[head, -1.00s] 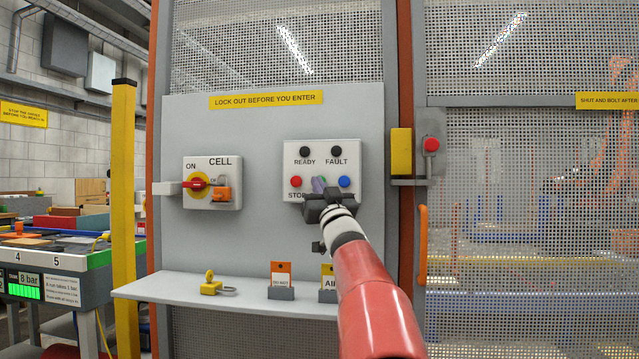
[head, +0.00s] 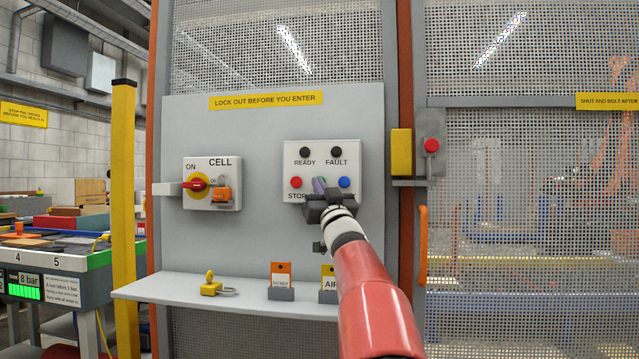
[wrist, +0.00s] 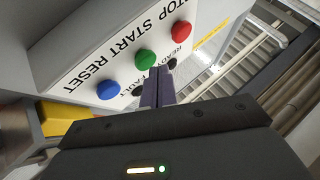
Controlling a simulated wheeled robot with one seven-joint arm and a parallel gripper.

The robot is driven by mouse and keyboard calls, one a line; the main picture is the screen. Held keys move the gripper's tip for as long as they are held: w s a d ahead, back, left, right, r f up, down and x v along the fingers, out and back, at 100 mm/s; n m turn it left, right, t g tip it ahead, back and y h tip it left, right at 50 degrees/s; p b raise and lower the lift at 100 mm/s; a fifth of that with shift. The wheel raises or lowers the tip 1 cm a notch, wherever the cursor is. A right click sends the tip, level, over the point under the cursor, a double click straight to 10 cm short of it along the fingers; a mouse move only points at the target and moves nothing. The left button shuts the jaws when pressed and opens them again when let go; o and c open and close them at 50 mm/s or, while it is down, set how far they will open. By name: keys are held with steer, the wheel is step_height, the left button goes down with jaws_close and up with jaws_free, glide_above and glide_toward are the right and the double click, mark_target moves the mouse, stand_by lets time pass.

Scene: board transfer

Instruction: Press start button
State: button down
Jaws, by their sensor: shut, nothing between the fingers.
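The control panel (head: 351,160) carries the buttons. In the wrist view the green START button (wrist: 146,59) sits between the red STOP button (wrist: 181,30) and the blue RESET button (wrist: 108,90). My gripper (wrist: 157,73) is shut and empty, its purple-grey fingers reaching up to the green button's edge. I cannot tell whether they touch it. In the head view my gripper (head: 319,185) covers the START button, between the red STOP button (head: 296,183) and the blue one (head: 344,183). The READY lamp (head: 305,152) and FAULT lamp (head: 336,152) look dark.
The CELL switch box (head: 226,166), with its red handle towards ON, is left of the panel. Below, a grey shelf (head: 160,288) holds a yellow padlock (head: 211,287) and tag holders.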

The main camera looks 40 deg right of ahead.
steer(key=shift+w+d, duration=0.3)
steer(key=shift+d, duration=0.1)
stand_by(0.8)
steer(key=shift+a, duration=0.1)
steer(key=shift+s+a+b, duration=0.55)
steer(key=shift+a+b, duration=0.05)
steer(key=shift+b, duration=0.05)
steer(key=s+a+b, duration=0.3)
steer(key=shift+s+a, duration=0.15)
steer(key=shift+a, duration=0.25)
stand_by(0.9)
